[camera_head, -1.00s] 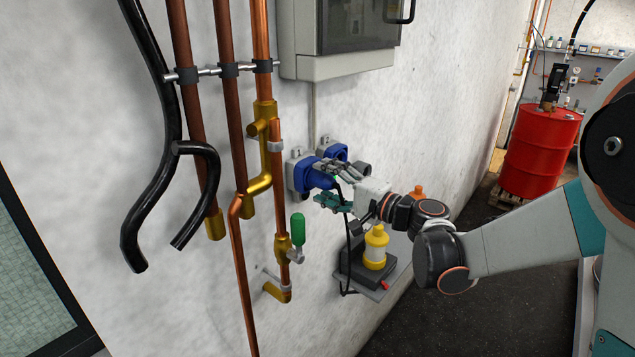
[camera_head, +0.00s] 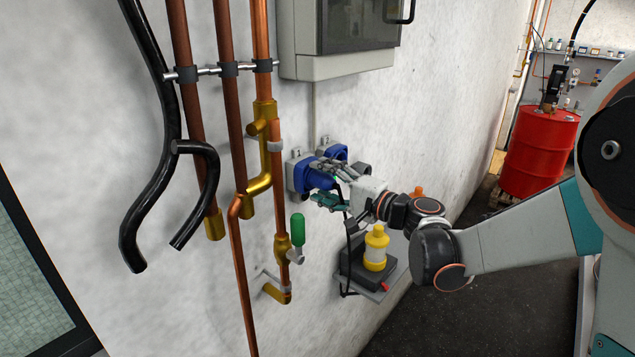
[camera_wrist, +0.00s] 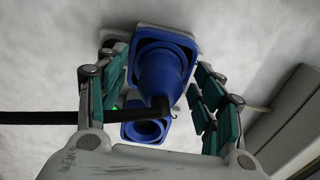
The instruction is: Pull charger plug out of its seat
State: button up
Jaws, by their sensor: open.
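The blue charger plug (camera_head: 319,178) sits in its blue wall seat (camera_head: 301,175); plug and seat are hard to tell apart there. In the wrist view the blue plug body (camera_wrist: 163,77) lies between the two finger sets, with a dark cable (camera_wrist: 60,117) running from its end to the left. My gripper (camera_head: 329,184) is open around the plug, with visible gaps on both sides in the wrist view (camera_wrist: 162,98). A second blue socket (camera_head: 333,152) is beside it; in the wrist view it appears below the plug (camera_wrist: 147,128). The fingers partly hide the plug in the head view.
Copper pipes (camera_head: 282,190) with a green-handled valve (camera_head: 298,229) run down the wall at left. A grey cabinet (camera_head: 350,66) hangs above. A red drum (camera_head: 539,150) stands far right.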

dwell(0.9)
grip_shut()
jog(key=shift+s+d, duration=0.1)
jog(key=shift+d, duration=0.05)
jog(key=shift+b+v, duration=0.35)
jog(key=shift+v, duration=2.5)
